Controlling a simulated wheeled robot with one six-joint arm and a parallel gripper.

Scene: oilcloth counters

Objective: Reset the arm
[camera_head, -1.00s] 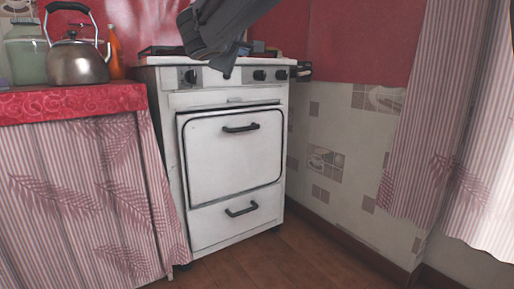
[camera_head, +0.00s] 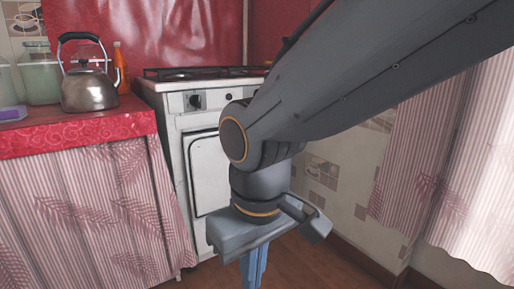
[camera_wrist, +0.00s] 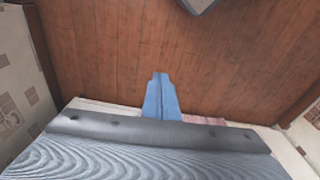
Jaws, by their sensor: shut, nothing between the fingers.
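My gripper (camera_head: 254,272) hangs pointing down in front of the white stove, at the lower middle of the head view. Its blue fingers are together and empty; their tips run out of the bottom of that view. In the wrist view the closed blue fingers (camera_wrist: 160,78) show over the brown wooden floor (camera_wrist: 130,45). My grey arm crosses the head view from the upper right and hides much of the stove's front.
The white stove (camera_head: 205,165) stands behind my arm. Left of it a counter with red oilcloth (camera_head: 80,130) holds a metal kettle (camera_head: 90,90), glass jars (camera_head: 40,75) and an orange bottle (camera_head: 120,65). Striped curtains (camera_head: 480,180) hang at the right.

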